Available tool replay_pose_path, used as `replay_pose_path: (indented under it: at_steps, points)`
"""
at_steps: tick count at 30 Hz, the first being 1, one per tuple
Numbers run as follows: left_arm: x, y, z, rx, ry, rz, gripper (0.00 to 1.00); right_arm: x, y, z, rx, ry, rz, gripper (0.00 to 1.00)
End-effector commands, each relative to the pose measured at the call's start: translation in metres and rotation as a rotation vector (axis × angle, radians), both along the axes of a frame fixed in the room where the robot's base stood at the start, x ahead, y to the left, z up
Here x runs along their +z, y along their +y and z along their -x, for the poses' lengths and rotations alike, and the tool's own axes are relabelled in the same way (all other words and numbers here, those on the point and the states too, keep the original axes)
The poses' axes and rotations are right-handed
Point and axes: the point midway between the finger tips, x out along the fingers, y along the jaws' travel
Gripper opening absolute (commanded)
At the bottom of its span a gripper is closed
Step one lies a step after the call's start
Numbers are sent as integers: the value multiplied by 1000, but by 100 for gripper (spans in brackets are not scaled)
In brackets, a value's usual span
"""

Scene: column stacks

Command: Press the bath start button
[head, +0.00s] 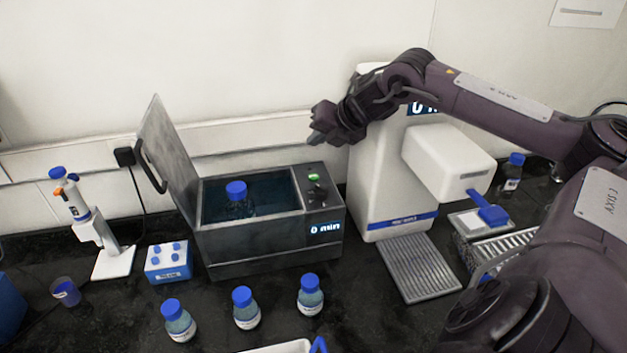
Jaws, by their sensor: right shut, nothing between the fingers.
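The dark water bath (265,246) stands open, its lid (165,150) raised on the left. A bottle with a blue cap (236,189) stands inside the bath. On the bath's right top panel are a green lit button (313,177) and a dark knob (317,193). The front display (325,228) reads "0 min". My right gripper (318,137) is shut and empty. It shows above the green button in the picture, apart from it. My left gripper is not in view.
A white dispenser machine (378,185) stands close to the right of the bath, behind my right arm. Several bottles, including one with a blue cap (242,309), stand in front. A pipette stand (108,258) and blue-white box (168,264) are at left.

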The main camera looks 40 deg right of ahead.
Motion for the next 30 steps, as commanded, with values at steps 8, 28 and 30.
replay_pose_path:
  at_steps: [8,28,30]
  points:
    - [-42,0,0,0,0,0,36,-47,0,0,0,0,0,0]
    - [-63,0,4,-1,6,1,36,-69,0,0,0,0,0,0]
    - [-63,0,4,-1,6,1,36,-69,0,0,0,0,0,0]
